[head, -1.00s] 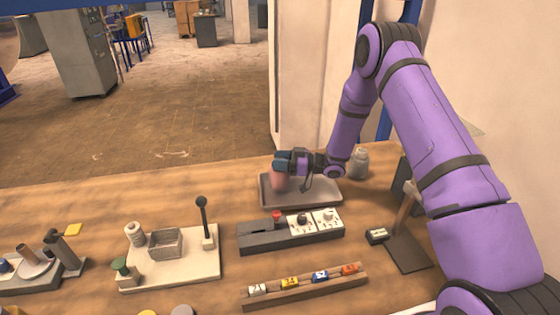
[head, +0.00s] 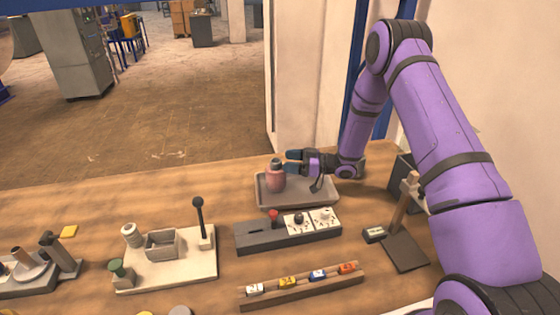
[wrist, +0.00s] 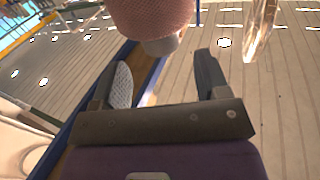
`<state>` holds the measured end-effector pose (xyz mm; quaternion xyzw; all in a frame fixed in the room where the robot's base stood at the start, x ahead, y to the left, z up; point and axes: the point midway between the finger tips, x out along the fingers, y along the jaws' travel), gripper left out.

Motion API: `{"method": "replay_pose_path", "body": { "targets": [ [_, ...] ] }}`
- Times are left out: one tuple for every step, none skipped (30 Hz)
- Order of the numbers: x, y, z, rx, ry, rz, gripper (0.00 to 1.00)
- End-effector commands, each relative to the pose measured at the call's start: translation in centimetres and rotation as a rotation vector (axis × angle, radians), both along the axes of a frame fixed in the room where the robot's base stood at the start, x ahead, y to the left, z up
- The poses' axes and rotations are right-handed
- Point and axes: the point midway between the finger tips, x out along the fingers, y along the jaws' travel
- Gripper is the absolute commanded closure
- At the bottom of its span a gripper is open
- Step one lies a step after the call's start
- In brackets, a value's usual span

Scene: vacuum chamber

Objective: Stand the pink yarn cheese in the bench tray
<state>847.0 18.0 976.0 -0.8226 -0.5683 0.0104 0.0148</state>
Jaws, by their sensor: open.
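The pink yarn cheese (head: 275,179) stands upright in the left part of the grey bench tray (head: 318,190). It has a dark grey top. My gripper (head: 291,161) is open and empty, just to the right of the yarn cheese's upper part and apart from it. In the wrist view the ribbed pink yarn (wrist: 150,14) and its grey end (wrist: 163,45) show beyond the open fingers (wrist: 164,80).
A dark switch box (head: 288,231) with a red knob sits just in front of the tray. A rack of small coloured blocks (head: 303,287) lies nearer. A cream board (head: 180,265) with a black-knobbed lever stands left. The bench left of the tray is clear.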

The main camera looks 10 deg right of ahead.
Motion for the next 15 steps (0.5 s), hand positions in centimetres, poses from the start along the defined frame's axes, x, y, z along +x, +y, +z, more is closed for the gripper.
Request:
{"method": "replay_pose_path", "body": {
  "targets": [
    [-0.2, -0.8, 0.0, 0.0, 0.0, -0.003, 0.31],
    [-0.4, -1.1, 0.0, 0.0, 0.0, -0.002, 0.31],
    [-0.5, -1.5, 0.0, 0.0, 0.0, -0.001, 0.31],
    [-0.6, -1.8, 0.0, 0.001, 0.0, -0.001, 0.31],
    [-0.7, -2.0, 0.0, 0.001, 0.0, -0.001, 0.31],
    [-0.8, -2.2, 0.0, 0.001, 0.0, -0.001, 0.31],
    [-0.9, -2.4, 0.0, 0.001, 0.0, -0.001, 0.31],
    [-0.9, -2.5, 0.0, 0.0, 0.0, 0.0, 0.31],
    [-1.0, -2.5, 0.0, 0.0, 0.0, 0.0, 0.31],
    [-1.0, -2.6, 0.0, 0.0, 0.0, 0.001, 0.31],
    [-1.0, -2.6, 0.0, 0.0, 0.0, 0.001, 0.31],
    [-1.0, -2.6, 0.0, -0.001, -0.001, 0.0, 0.31],
    [-0.9, -2.6, 0.1, -0.003, -0.001, -0.002, 0.31],
    [-0.9, -2.6, 0.3, -0.008, -0.002, -0.005, 0.31],
    [-0.7, -2.6, 0.6, -0.017, -0.006, -0.014, 0.31]
  ]
}}
